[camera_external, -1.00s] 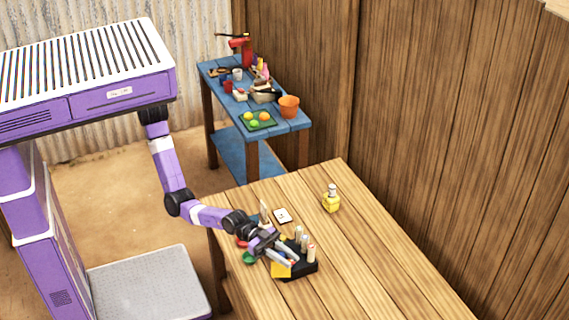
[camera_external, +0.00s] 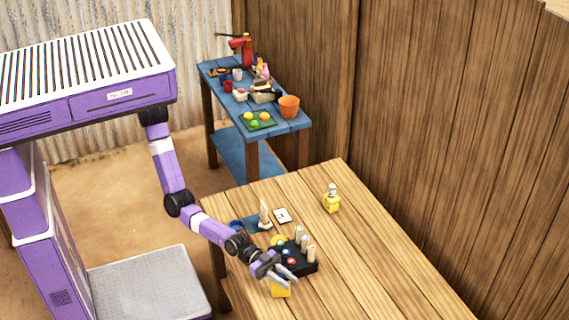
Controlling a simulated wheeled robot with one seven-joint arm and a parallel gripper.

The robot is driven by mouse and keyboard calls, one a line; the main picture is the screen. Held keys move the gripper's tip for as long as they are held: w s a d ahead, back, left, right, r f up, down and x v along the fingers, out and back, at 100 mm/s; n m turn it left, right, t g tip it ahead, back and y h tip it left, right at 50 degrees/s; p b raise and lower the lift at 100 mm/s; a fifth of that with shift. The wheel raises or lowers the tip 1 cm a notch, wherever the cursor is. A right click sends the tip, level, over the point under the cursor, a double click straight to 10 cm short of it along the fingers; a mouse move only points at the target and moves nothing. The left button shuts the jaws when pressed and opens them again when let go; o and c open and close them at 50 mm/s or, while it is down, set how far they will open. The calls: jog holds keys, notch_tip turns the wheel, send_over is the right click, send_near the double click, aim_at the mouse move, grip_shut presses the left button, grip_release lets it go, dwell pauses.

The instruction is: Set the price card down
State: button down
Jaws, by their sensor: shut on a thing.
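My gripper (camera_external: 288,278) is low over the front part of the wooden table (camera_external: 365,265), beside the near side of a black block with pegs. It is shut on a small yellow piece (camera_external: 281,290), which looks like the price card. Only part of this card shows below the fingers. I cannot tell whether its lower edge touches the table. A small white card with a dark mark (camera_external: 283,215) lies flat farther back.
The black block (camera_external: 303,264) holds several light pegs and stands close to my gripper. A yellow bottle (camera_external: 332,201) stands farther back. A pale upright piece (camera_external: 264,213) is near the left edge. The table's right side is clear.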

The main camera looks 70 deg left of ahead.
jog(key=shift+f, duration=0.15)
jog(key=c, duration=1.2)
grip_release()
jog(key=v, duration=1.2)
jog(key=shift+p, duration=0.3)
jog(key=shift+w, duration=0.1)
